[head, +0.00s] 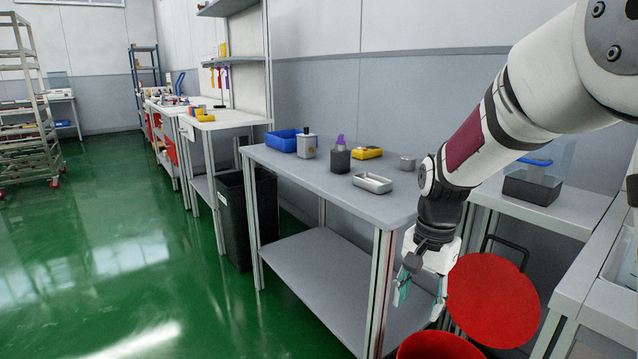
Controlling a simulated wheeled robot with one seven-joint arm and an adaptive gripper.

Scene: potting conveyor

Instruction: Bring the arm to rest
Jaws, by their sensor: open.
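My arm (490,130) reaches in from the upper right and bends down at the wrist. My gripper (420,292) hangs pointing down at the right end of the grey table (290,165), below the height of its top. Its teal-padded fingers are apart and nothing shows between them. A red round lid or disc (492,300) is behind and to the right of the gripper. The rim of a red bin (438,347) is just below the fingers. Whether the gripper touches either cannot be told.
On the grey table are a blue bin (283,141), a metal tray (372,183), a yellow device (367,153), a dark block with a purple top (340,158) and a small metal cup (407,163). A black bin (235,225) stands left. Green floor (110,260) is open at left.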

